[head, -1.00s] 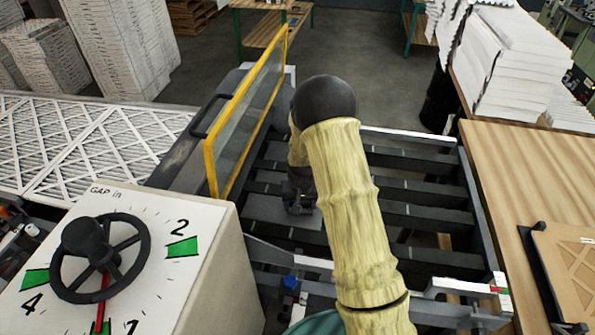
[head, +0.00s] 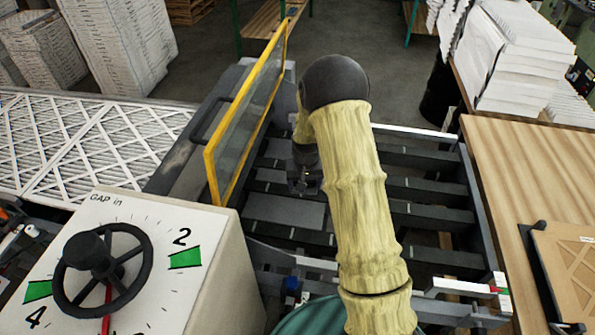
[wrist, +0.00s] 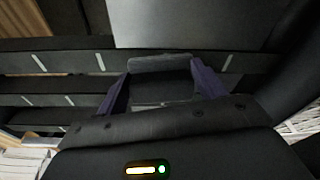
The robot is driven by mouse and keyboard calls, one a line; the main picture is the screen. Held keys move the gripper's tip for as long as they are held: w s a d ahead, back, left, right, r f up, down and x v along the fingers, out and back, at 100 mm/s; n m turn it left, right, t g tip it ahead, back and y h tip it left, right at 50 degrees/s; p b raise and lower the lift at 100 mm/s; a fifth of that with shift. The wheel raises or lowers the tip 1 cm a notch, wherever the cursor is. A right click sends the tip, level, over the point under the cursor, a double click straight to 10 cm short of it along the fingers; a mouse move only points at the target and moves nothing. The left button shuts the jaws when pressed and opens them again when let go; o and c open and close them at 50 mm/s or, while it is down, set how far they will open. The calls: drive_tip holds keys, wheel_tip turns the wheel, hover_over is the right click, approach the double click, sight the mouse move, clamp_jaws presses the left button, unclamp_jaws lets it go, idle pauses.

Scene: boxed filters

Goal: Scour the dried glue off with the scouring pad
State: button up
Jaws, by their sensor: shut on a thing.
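My gripper (wrist: 163,80) has two purple fingers in the wrist view, shut on a dark grey block with a lighter grey far edge, which looks like the scouring pad (wrist: 160,64). In the head view my gripper (head: 305,184) hangs over the slatted bed, beside the yellow-framed guard; the pad is too small to make out there. A flat grey plate (head: 285,212) lies among the dark slats just below and in front of the gripper. It also shows at the top of the wrist view (wrist: 185,22). I cannot make out dried glue on it.
The yellow-framed clear guard (head: 245,115) stands close left of my gripper. A gap dial box (head: 190,225) is at front left, a filter conveyor (head: 70,150) behind it. A wooden table (head: 520,185) is at right. Dark slats (head: 430,215) lie open right of my arm.

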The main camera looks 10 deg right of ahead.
drive_tip(key=shift+w+r+p, duration=0.1)
drive_tip(key=shift+r+p, duration=0.7)
drive_tip(key=shift+r, duration=0.85)
